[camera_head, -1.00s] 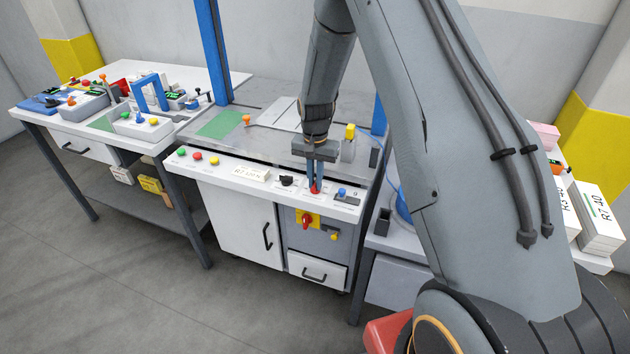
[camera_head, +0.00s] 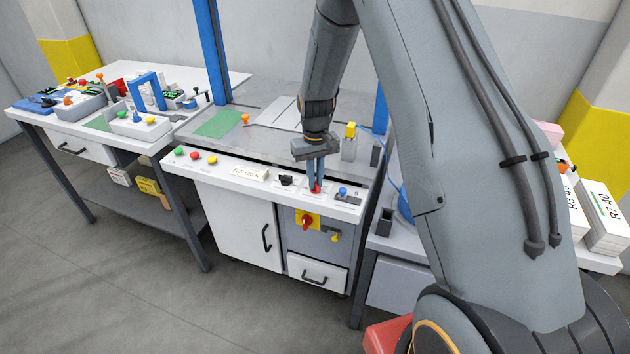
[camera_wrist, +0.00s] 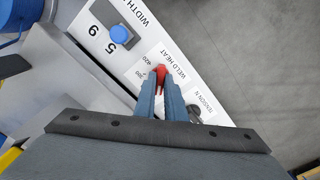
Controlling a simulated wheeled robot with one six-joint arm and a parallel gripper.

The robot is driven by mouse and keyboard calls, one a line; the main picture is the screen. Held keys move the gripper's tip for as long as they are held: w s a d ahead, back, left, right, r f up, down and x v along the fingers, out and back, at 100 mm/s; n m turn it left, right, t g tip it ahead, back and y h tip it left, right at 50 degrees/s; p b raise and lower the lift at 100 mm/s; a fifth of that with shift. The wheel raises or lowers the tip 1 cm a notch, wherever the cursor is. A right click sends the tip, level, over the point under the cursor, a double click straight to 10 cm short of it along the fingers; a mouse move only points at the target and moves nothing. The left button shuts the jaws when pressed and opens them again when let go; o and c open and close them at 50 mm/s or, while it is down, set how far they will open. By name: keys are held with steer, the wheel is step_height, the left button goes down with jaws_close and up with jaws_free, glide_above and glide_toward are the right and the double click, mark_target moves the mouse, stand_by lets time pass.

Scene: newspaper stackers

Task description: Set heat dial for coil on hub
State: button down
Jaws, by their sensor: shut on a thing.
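The heat dial is a red knob (camera_head: 316,188) on the white front panel (camera_head: 226,176) of the middle bench. In the wrist view the red knob (camera_wrist: 161,72) sits by a label reading "WELD HEAT". My gripper (camera_head: 315,184) points down at the panel, its blue-grey fingers shut on the red knob. In the wrist view the fingers of my gripper (camera_wrist: 160,88) hide most of the dial. The pointer and most scale marks are hidden. I cannot make out a coil or the hub by name.
A blue knob (camera_wrist: 119,34) labelled "WIDTH" and a black knob (camera_head: 286,180) labelled "TENSION" flank the dial. Green, red and yellow buttons (camera_head: 196,157) are at the panel's left. A red rotary switch (camera_head: 307,222) is below. A yellow-topped post (camera_head: 349,142) stands close behind my gripper.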

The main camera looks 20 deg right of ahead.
mark_target(316, 183)
steer(key=shift+n, duration=0.4)
steer(key=c, duration=1.8)
jaws_free()
steer(key=shift+r+b, duration=1.15)
steer(key=shift+r, duration=2.8)
steer(key=shift+s, duration=0.1)
steer(key=shift+m+t, duration=0.6)
steer(key=shift+m, duration=0.3)
steer(key=s+r, duration=0.1)
steer(key=s, duration=0.7)
steer(key=s+r, duration=0.2)
steer(key=s, duration=0.7)
steer(key=s+r, duration=0.2)
steer(key=s, duration=0.6)
steer(key=shift+s+a+r, duration=0.15)
steer(key=shift+s+a, duration=0.25)
